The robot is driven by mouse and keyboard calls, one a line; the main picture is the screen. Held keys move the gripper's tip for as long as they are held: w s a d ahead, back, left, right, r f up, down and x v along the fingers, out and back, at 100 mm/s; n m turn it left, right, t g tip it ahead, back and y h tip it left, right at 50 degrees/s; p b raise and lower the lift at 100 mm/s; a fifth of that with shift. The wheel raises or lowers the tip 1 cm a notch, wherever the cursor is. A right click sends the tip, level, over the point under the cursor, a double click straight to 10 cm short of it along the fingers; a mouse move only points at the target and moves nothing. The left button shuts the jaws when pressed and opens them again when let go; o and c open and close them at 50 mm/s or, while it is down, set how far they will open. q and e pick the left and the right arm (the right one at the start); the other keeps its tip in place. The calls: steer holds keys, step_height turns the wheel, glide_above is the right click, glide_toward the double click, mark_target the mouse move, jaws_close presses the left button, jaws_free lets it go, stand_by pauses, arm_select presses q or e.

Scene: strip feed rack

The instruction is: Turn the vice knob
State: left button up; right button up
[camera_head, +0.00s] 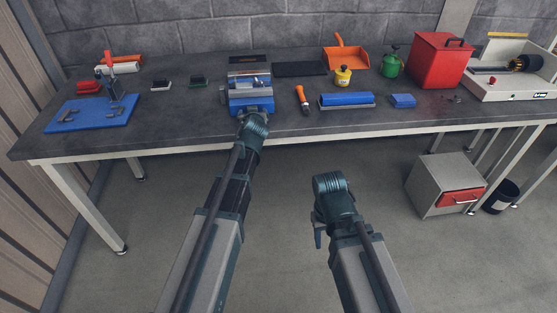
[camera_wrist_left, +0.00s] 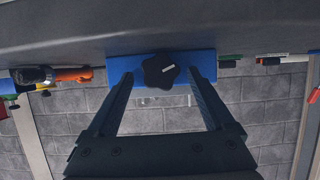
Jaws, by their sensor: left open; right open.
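The blue-and-grey vice (camera_head: 249,92) stands near the front edge of the workbench, left of centre. Its black star-shaped knob (camera_wrist_left: 161,70) shows in the left wrist view in front of the blue vice body (camera_wrist_left: 205,64). My left gripper (camera_wrist_left: 160,76) is open, with one finger on each side of the knob and a gap at both sides. I cannot tell how deep the knob sits between the fingertips. In the head view my left wrist hides the knob and the left fingers. My right gripper (camera_head: 318,236) is open and empty, low in front of the bench.
An orange-handled tool (camera_head: 302,99) and a blue block on a tray (camera_head: 346,100) lie right of the vice. A blue mat (camera_head: 92,113) with tools lies at the left. A red canister (camera_head: 437,62) stands at the right. A grey cabinet (camera_head: 437,185) stands on the floor.

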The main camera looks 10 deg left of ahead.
arm_select(q)
steer(key=n+h, duration=0.1)
steer(key=n, duration=0.1)
steer(key=shift+s+a+f+n+t+h+b, duration=0.1)
steer(key=shift+a+n+t+h+b, duration=0.2)
steer(key=shift+n+h, duration=0.1)
steer(key=p+v, duration=0.6)
steer(key=v, duration=0.9)
steer(key=s+d+m+g+h+p, duration=0.1)
steer(key=s+d+m+g+p, duration=0.6)
steer(key=s, duration=0.8)
steer(key=d+r+g+p, duration=0.1)
steer(key=d+g+p, duration=0.2)
steer(key=d+p, duration=0.2)
steer(key=shift+d+g+p, duration=0.25)
steer(key=shift+g+p, duration=0.05)
steer(key=shift+p, duration=0.55)
steer(key=s+d+m+g, duration=0.2)
steer(key=s+g, duration=0.1)
steer(key=s, duration=0.4)
steer(key=shift+d+f+m, duration=0.25)
steer(key=shift+f+m, duration=0.1)
steer(key=shift+m, duration=0.05)
steer(key=shift+s, duration=0.15)
steer(key=shift+c, duration=0.3)
stand_by(0.4)
